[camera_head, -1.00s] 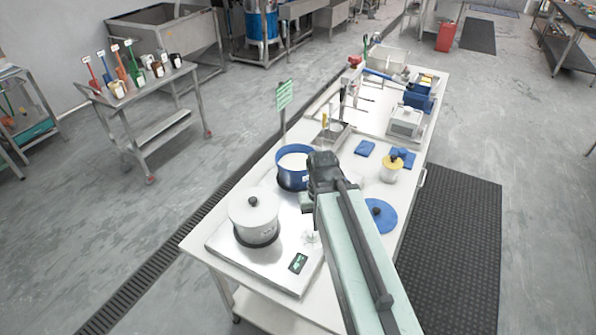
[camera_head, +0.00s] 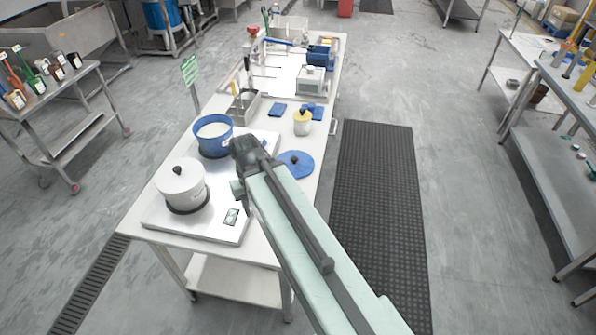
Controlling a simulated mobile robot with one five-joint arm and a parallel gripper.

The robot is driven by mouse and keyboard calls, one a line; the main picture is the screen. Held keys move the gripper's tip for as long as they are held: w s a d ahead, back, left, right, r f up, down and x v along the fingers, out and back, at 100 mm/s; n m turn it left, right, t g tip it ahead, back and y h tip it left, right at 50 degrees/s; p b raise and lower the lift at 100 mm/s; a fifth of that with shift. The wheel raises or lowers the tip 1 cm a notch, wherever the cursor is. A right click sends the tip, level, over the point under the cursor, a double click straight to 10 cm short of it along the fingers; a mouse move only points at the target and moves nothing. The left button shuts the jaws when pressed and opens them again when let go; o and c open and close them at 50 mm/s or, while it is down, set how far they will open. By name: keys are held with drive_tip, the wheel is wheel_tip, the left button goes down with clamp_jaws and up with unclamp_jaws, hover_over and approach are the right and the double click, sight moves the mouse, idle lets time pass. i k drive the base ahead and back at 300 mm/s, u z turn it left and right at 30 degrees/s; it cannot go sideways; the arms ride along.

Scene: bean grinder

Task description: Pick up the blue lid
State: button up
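The blue lid (camera_head: 297,164) is a flat round disc with a dark knob on top. It lies on the white table to the right of the blue pot, near the table's right edge. My arm covers part of its lower left side. My gripper (camera_head: 240,170) is at the end of my pale green arm, to the left of the lid and over the hot plate beside the blue pot. The gripper's fingers are too hidden to tell whether they are open or shut.
The blue pot (camera_head: 213,136) with white contents and a white lidded pot (camera_head: 181,187) stand on the silver plate (camera_head: 158,222). A yellow-topped jar (camera_head: 303,123) and blue cloths (camera_head: 277,110) lie behind the lid. A black floor mat (camera_head: 375,200) runs along the table's right side.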

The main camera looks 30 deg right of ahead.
sight(300, 164)
drive_tip(key=u, duration=3.55)
drive_tip(key=k, duration=2.55)
drive_tip(key=z, duration=0.8)
drive_tip(key=i, duration=1)
drive_tip(key=u, duration=0.05)
